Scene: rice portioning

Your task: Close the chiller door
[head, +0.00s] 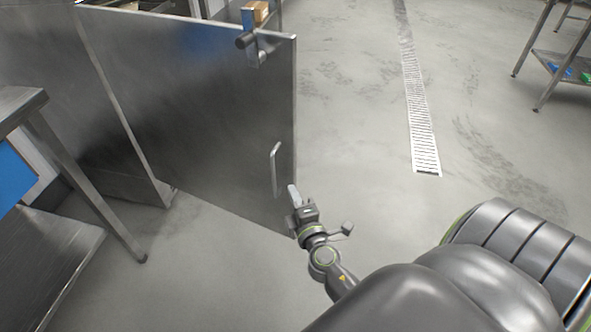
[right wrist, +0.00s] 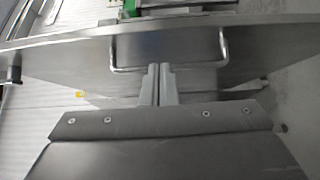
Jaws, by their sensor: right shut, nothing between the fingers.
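The chiller door (head: 200,110) is a large steel panel standing open at the left of the head view, swung out from the chiller body (head: 60,50). A vertical bar handle (head: 275,168) sits near the door's free edge. My right gripper (head: 294,194) is at the lower free corner of the door, just below and right of the handle. In the right wrist view its two fingers (right wrist: 158,84) are together and empty. They point at the door panel, between the ends of the bar handle (right wrist: 222,50). Whether they touch the panel I cannot tell. My left gripper is not in view.
A steel table (head: 60,225) with a lower shelf stands at the left. A shelf rack (head: 560,65) stands at the far right. A drain grate (head: 422,130) runs along the floor. The floor right of the door and in front of it is clear.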

